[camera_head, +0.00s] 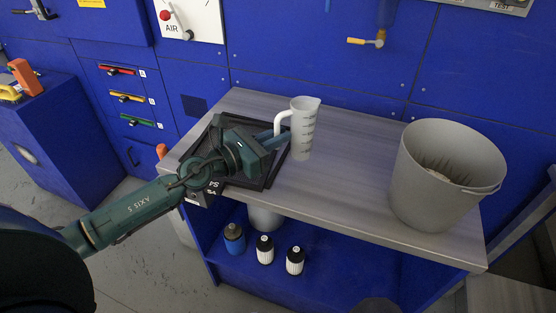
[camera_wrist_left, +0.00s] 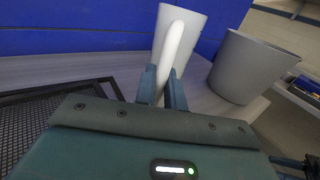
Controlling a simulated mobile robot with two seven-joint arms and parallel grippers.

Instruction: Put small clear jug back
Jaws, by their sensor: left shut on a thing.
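The small jug (camera_head: 304,129) is whitish and translucent, with dark graduation marks and a handle on its left side. It is upright over the grey wooden bench top, beside the black tray (camera_head: 272,172); I cannot tell whether its base touches the bench. My left gripper (camera_head: 281,138) is shut on the jug's handle. In the left wrist view the fingers (camera_wrist_left: 162,88) close around the white handle, with the jug body (camera_wrist_left: 187,32) behind it. My right gripper is not in view.
A large grey bucket (camera_head: 435,190) stands on the bench's right part. Between jug and bucket the bench top (camera_head: 352,165) is clear. A blue panelled wall (camera_head: 310,50) with a tap (camera_head: 367,41) rises behind.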

